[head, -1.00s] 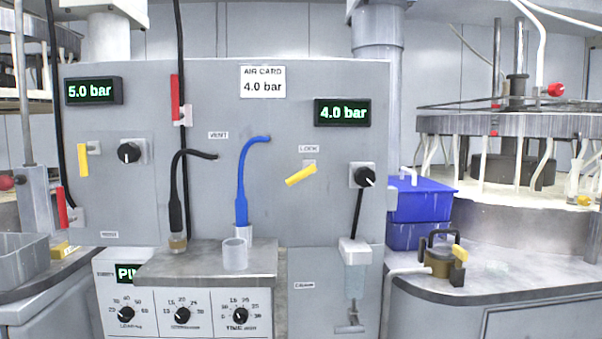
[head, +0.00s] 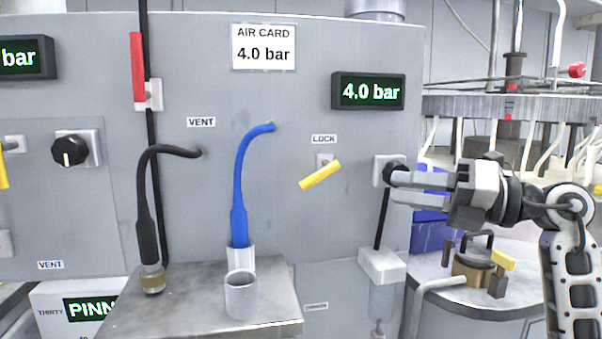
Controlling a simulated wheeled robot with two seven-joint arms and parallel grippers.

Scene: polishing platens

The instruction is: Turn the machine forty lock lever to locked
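The yellow lock lever (head: 320,175) is on the grey panel (head: 290,225) under a LOCK label (head: 324,139). It slants, its left end lower than its right. My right gripper (head: 393,188) has come in from the right, with its fingers pointing left. Its two fingers show a narrow gap and nothing between them. My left gripper is out of view.
A pressure display (head: 368,92) reads 4.0 bar, as does the air card (head: 264,45). A blue hose (head: 240,195), a black hose (head: 145,200) and a grey cup (head: 241,296) are left of the lever. A regulator (head: 382,265) hangs below the knob. The panel around the lever is clear.

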